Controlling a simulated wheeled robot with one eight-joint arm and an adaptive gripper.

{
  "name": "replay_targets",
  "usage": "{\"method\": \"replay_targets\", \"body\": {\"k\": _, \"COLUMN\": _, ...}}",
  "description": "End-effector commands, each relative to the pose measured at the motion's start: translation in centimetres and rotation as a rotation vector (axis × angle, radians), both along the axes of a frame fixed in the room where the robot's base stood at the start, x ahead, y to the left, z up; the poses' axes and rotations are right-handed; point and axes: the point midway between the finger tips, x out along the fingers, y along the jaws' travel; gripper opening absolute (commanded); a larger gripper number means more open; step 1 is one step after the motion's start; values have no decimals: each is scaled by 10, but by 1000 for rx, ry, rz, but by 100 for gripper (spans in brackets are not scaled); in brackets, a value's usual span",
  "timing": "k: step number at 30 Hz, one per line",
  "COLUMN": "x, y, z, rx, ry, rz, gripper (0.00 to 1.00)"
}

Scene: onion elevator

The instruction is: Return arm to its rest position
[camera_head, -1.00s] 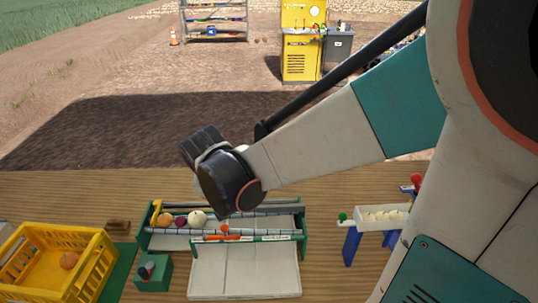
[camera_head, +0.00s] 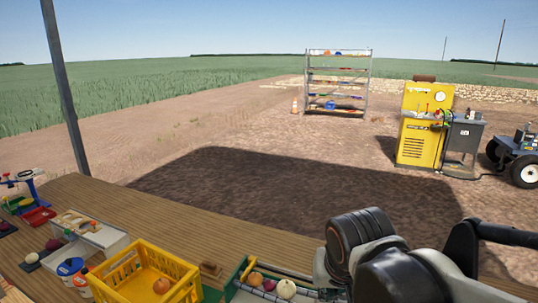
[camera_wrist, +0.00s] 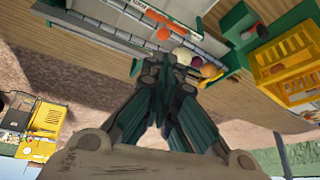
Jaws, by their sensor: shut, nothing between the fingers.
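My gripper (camera_wrist: 172,66) shows in the wrist view with its dark fingers drawn together and empty. In that view its tips overlap the edge of the green-framed onion elevator (camera_wrist: 105,20). A white onion (camera_wrist: 181,56) and an orange onion (camera_wrist: 208,70) appear beside the tips, apart from any grip. In the head view my dark wrist fills the lower right and hides part of the elevator, and the fingers cannot be made out. The elevator's visible end holds an orange onion (camera_head: 255,279) and a white onion (camera_head: 286,289).
A yellow crate (camera_head: 125,272) with an orange onion (camera_head: 161,286) stands left of the elevator on the wooden table (camera_head: 165,220). A white stand (camera_head: 100,240) is farther left. A shelf rack (camera_head: 338,85) and a yellow machine (camera_head: 420,130) stand far behind on open dirt.

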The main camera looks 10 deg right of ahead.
Motion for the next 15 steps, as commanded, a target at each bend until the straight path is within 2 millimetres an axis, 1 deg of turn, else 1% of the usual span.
{"method": "replay_targets", "body": {"k": 1, "x": -9, "y": 1, "z": -2, "rx": -3, "ry": -16, "rz": 30, "gripper": 0}}
{"method": "replay_targets", "body": {"k": 6, "x": -30, "y": 4, "z": -4, "rx": -23, "ry": -75, "rz": 140, "gripper": 0}}
{"method": "replay_targets", "body": {"k": 9, "x": -39, "y": 6, "z": -6, "rx": -37, "ry": -108, "rz": 195, "gripper": 0}}
{"method": "replay_targets", "body": {"k": 15, "x": -50, "y": 8, "z": -7, "rx": -59, "ry": -149, "rz": 260, "gripper": 0}}
